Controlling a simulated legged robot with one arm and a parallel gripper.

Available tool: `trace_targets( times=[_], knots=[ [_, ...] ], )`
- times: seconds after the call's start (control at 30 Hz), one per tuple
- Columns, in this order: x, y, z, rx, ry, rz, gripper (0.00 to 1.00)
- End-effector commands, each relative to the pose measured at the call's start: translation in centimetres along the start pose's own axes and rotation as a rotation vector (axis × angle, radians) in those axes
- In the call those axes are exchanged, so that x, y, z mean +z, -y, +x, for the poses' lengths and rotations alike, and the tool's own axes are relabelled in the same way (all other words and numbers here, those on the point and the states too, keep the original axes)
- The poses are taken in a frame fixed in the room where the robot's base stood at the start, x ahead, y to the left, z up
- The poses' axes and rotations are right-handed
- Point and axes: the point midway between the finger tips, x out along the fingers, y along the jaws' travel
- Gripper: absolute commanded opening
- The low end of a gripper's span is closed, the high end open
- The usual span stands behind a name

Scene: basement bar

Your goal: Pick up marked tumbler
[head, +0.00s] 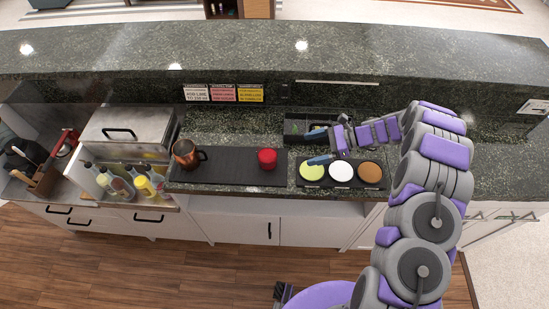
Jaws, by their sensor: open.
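A small red tumbler-like cup (267,158) stands upright on a black bar mat (225,167) on the dark green stone counter. No marking on it can be made out at this size. A copper mug (186,153) with a dark handle stands at the mat's left end. My gripper (309,147) is open and empty, to the right of the red cup and apart from it. Its two blue-tipped fingers point left, above the counter near the tray of discs.
A black tray (341,183) with green, white and brown round rimmers lies below my gripper. A dark caddy (298,127) stands behind it. Bottles (122,185) fill a left well beside a steel lidded box (128,124). A raised ledge (330,62) runs behind; three small signs (222,93) stand against it.

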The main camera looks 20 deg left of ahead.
Motion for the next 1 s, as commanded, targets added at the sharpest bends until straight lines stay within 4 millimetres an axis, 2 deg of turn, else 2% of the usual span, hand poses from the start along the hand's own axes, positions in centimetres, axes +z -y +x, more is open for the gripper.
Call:
trace_targets(
  times=[0.1,0.4,0.77,1.0],
  knots=[
    [-0.1,0.0,2.6,0.004,-0.003,0.002,1.00],
    [-0.2,-0.3,7.6,0.003,0.006,-0.002,1.00],
    [-0.1,0.0,10.9,-0.001,0.002,-0.002,1.00],
    [-0.1,0.1,14.4,0.004,0.002,-0.003,1.00]
  ],
)
